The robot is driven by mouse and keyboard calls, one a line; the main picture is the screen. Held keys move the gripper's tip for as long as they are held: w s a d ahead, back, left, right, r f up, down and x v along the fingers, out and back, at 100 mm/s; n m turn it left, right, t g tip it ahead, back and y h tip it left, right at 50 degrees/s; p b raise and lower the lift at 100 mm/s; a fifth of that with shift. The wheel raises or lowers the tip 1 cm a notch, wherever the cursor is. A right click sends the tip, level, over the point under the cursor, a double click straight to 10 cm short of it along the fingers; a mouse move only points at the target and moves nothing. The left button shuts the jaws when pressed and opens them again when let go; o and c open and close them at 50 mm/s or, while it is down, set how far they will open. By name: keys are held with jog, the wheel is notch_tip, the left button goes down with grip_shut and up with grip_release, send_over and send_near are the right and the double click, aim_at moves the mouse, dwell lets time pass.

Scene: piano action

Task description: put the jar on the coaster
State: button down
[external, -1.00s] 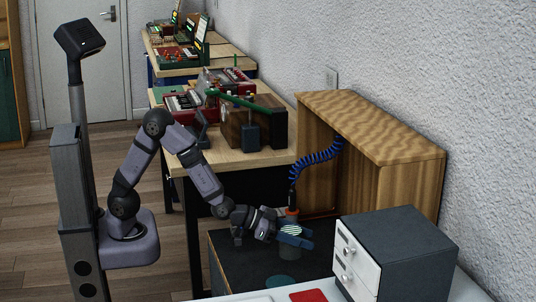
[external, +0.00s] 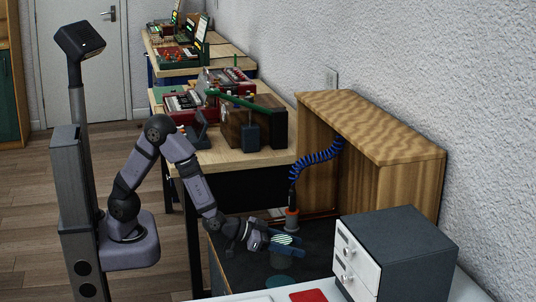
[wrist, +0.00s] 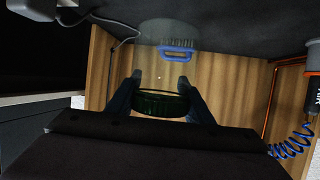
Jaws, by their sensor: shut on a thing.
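The jar (external: 282,239) shows in the external view as a round top with pale green stripes, between the fingers of my gripper (external: 284,243). The gripper is shut on it, above the dark work surface. A teal round disc, which looks like the coaster (external: 278,281), lies on the dark surface below and slightly left of the gripper in the external view. The jar is apart from it.
A grey drawer box (external: 395,250) stands to the right. A wooden cabinet (external: 375,130) stands behind, with a blue coiled hose (external: 318,158) and an orange-collared post (external: 291,218) near the gripper. A red pad (external: 308,296) lies at the front.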

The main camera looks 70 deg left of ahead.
jog(key=shift+f+b, duration=1)
jog(key=shift+f, duration=2.55)
jog(key=shift+f, duration=0.1)
jog(key=shift+f, duration=0.15)
jog(key=c, duration=0.9)
grip_release()
